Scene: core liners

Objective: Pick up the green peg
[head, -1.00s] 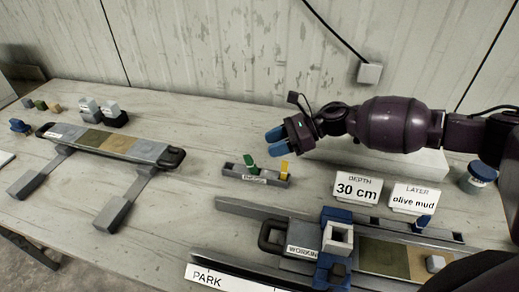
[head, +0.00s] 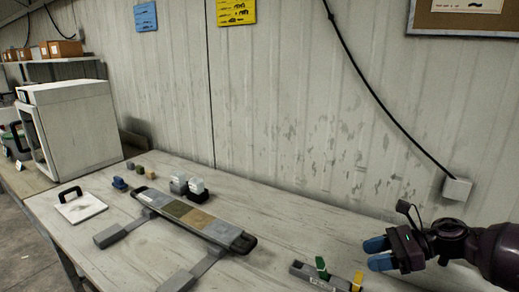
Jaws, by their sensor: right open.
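The green peg (head: 321,266) stands in a small grey holder (head: 312,277) near the bottom of the head view, right of the middle. A yellow peg (head: 357,282) stands at the holder's right end, cut close to the picture's lower edge. My right gripper (head: 376,254) comes in from the right, its two blue fingertips apart and pointing left. It is open with nothing between the fingers, to the right of the green peg and apart from it. My left gripper is not in view.
A long liner tray (head: 243,244) with grey, olive and tan sections lies on two grey supports to the left. A white cabinet (head: 75,130) stands far left. The table between tray and holder is clear.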

